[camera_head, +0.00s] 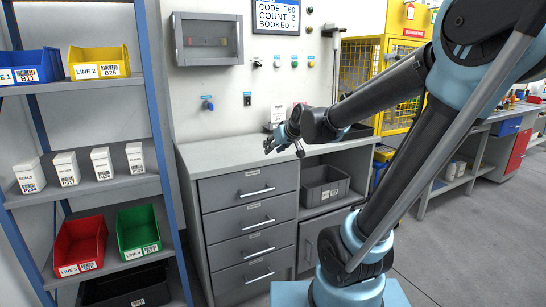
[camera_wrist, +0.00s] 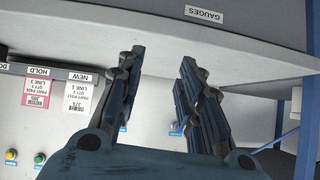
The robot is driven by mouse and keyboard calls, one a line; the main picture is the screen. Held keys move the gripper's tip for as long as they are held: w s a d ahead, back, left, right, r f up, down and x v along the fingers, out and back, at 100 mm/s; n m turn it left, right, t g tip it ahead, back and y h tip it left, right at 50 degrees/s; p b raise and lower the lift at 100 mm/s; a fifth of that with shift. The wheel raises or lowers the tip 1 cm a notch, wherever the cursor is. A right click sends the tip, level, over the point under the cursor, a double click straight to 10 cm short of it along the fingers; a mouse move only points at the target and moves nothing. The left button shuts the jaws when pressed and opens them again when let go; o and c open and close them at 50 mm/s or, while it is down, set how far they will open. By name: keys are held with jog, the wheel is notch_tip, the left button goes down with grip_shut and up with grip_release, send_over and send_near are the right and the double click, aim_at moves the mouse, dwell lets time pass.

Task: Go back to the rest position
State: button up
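My gripper (camera_head: 285,143) shows in the head view at the end of my arm, above the front part of the grey workbench top (camera_head: 235,152). In the wrist view its two dark fingers (camera_wrist: 161,57) are spread apart with nothing between them. The wrist picture is upside down, with an inverted GAUGES label (camera_wrist: 204,14) at the top.
A blue-framed shelf rack (camera_head: 85,195) with bins stands left. The grey wall cabinet (camera_head: 207,40) hangs above the bench. Coloured wall buttons (camera_head: 294,64) are to its right. A grey crate (camera_head: 325,186) sits under the bench. Open floor (camera_head: 465,240) lies at right.

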jog(key=s+d+f+m+g+h, duration=0.1)
jog(key=s+d+f+g, duration=0.1)
jog(key=s+d+f, duration=0.3)
jog(key=s+d+f+m+g+h, duration=0.2)
jog(key=s+d+f, duration=0.3)
jog(key=s, duration=0.8)
jog(key=s+d+f+m+g+h, duration=0.2)
jog(key=s+d+f+g, duration=0.1)
jog(key=s+d+f, duration=0.3)
jog(key=s+d, duration=0.2)
jog(key=s, duration=0.1)
jog(key=shift+s+d, duration=0.3)
jog(key=shift+d, duration=0.05)
jog(key=shift+w+f, duration=0.15)
jog(key=shift+w, duration=0.3)
jog(key=shift+w, duration=0.1)
